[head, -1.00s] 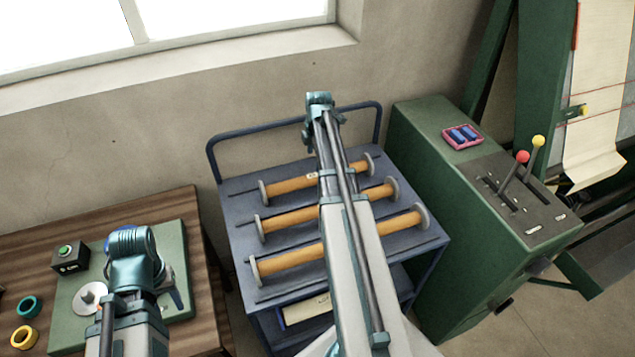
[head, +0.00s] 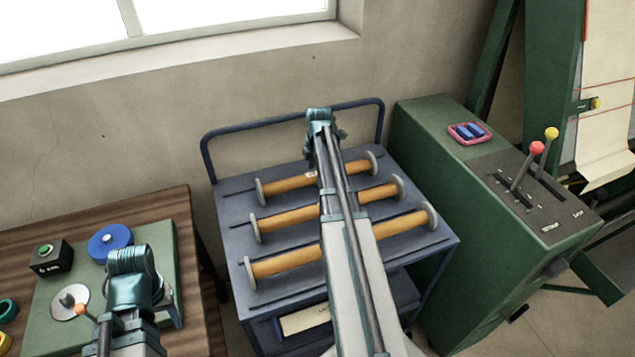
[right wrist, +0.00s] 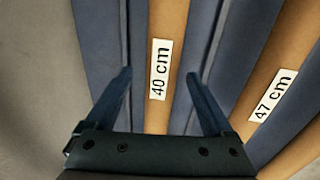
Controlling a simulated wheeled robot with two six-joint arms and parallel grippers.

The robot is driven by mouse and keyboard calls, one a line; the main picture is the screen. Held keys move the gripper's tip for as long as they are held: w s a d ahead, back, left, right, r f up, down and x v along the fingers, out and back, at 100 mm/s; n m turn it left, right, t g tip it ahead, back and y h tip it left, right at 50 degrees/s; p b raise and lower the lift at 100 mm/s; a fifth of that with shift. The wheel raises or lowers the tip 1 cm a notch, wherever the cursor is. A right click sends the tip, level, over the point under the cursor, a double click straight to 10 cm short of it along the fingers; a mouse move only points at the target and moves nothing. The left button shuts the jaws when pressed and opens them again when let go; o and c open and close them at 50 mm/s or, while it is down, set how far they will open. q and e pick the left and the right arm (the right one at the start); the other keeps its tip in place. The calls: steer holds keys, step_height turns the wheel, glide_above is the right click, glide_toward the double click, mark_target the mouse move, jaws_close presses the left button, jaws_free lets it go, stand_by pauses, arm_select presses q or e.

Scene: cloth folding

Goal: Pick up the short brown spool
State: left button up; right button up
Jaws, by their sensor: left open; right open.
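Three brown spools with grey end discs lie across the blue cart: a far one (head: 285,183), a middle one (head: 285,221) and a near one (head: 283,265). The far one looks shortest and the near one longest. My right arm crosses over all three and hides part of each. In the right wrist view my right gripper (right wrist: 160,76) is open and empty, its fingers either side of the brown spool labelled 40 cm (right wrist: 160,105). A spool labelled 47 cm (right wrist: 268,95) lies to the right. My left gripper (head: 148,290) is open over the green board.
The cart (head: 228,205) has a raised rail along its wall side. A green console (head: 425,140) with two levers stands close on its right. At left, a wooden table (head: 150,210) holds the green board (head: 60,310), a blue disc (head: 110,240) and a button box (head: 50,257).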

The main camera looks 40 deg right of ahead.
mark_target(316, 174)
arm_select(q)
step_height(316, 174, down, 3)
steer(key=shift+f+b, duration=0.15)
steer(key=shift+b, duration=1)
arm_select(e)
step_height(316, 174, down, 3)
steer(key=shift+w+d+f, duration=0.1)
steer(key=shift+d+f, duration=0.05)
jaws_close()
